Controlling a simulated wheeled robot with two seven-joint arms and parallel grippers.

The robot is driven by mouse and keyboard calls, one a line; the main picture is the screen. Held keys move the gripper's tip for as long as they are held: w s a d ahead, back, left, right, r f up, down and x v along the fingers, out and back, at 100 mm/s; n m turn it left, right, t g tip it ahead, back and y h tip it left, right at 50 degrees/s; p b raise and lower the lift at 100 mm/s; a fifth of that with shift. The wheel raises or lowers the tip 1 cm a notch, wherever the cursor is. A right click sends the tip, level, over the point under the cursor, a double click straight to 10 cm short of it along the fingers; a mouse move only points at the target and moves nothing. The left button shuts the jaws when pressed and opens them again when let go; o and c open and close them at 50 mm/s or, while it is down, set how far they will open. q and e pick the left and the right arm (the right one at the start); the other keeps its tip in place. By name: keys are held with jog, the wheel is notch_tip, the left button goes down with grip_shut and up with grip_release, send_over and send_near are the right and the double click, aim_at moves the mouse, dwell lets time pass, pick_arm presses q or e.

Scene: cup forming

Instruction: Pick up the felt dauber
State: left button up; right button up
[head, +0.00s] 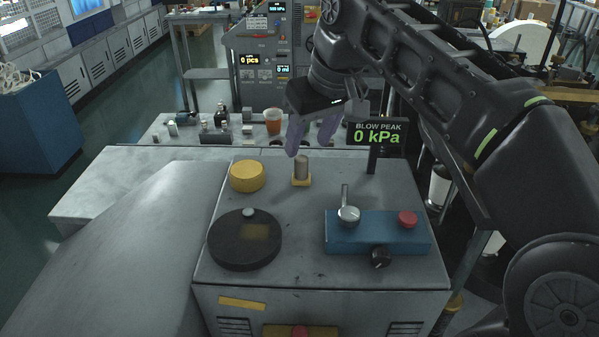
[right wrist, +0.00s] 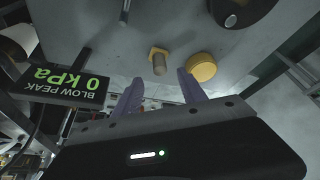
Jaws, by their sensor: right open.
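The felt dauber appears to be the small tan-brown cylinder (head: 301,167) standing upright in a yellow square base on the grey machine top. It also shows in the right wrist view (right wrist: 159,65), just beyond the fingertips and between their lines. My right gripper (head: 309,142) has its two purple fingers apart and empty, pointing down above and slightly behind the dauber. In the right wrist view the same gripper (right wrist: 159,88) shows a clear gap between its fingers. Neither finger visibly touches the dauber. My left gripper is not in view.
A yellow round piece (head: 247,177) sits left of the dauber. A black disc (head: 235,250) lies in front. A blue control box (head: 377,236) with a lever and red button is at front right. The blow peak sign (head: 378,134) reads 0 kPa, close right of my gripper.

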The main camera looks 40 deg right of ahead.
aim_at(302, 159)
jog(key=shift+b+x, duration=0.6)
jog(key=shift+x, duration=0.45)
jog(key=shift+r, duration=0.1)
jog(key=shift+f, duration=0.4)
jog(key=shift+x, duration=2.25)
jog(key=shift+w, duration=0.1)
jog(key=shift+r, duration=0.1)
jog(key=shift+c, duration=0.2)
grip_shut()
